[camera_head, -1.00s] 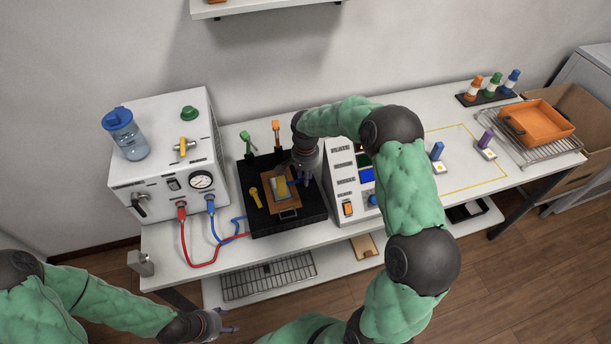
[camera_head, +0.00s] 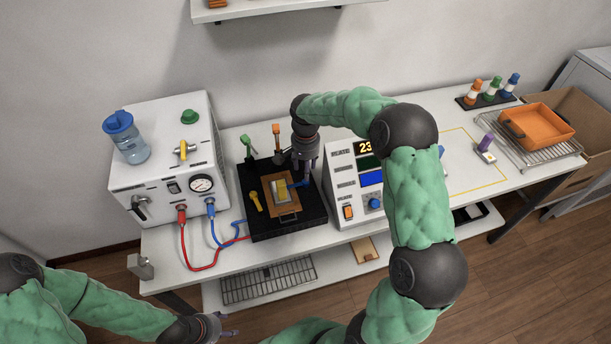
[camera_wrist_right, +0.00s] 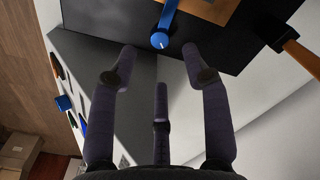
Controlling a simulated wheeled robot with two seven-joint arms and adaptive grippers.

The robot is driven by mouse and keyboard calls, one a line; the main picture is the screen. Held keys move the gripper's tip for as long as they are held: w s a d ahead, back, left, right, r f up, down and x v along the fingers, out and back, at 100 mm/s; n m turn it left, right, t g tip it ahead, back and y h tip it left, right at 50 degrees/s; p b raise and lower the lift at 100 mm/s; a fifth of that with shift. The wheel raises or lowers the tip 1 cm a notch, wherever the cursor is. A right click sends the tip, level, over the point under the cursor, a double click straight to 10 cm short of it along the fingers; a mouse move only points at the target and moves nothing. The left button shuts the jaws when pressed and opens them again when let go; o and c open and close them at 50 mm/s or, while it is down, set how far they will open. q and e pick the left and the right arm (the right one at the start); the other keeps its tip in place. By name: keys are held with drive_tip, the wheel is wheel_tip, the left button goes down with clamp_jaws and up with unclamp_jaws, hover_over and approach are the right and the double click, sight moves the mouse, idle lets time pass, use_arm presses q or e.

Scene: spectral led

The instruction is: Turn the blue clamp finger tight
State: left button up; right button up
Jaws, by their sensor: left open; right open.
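The blue clamp (camera_head: 299,184) is a small lever with a round end at the right side of the orange plate (camera_head: 293,208) on the black base (camera_head: 260,226). In the right wrist view the blue clamp (camera_wrist_right: 161,38) lies just beyond and between the spread fingertips, apart from them. My right gripper (camera_head: 306,176) points down, open and empty, above the base's right edge; it also shows in the wrist view (camera_wrist_right: 157,68). My left gripper (camera_head: 229,326) is open and empty, low at the front left, away from the bench items.
A white instrument (camera_head: 349,190) with displays stands close right of the base. A white pump box (camera_head: 165,165) with red and blue hoses stands left.

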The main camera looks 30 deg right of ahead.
drive_tip(key=shift+r, duration=2.8)
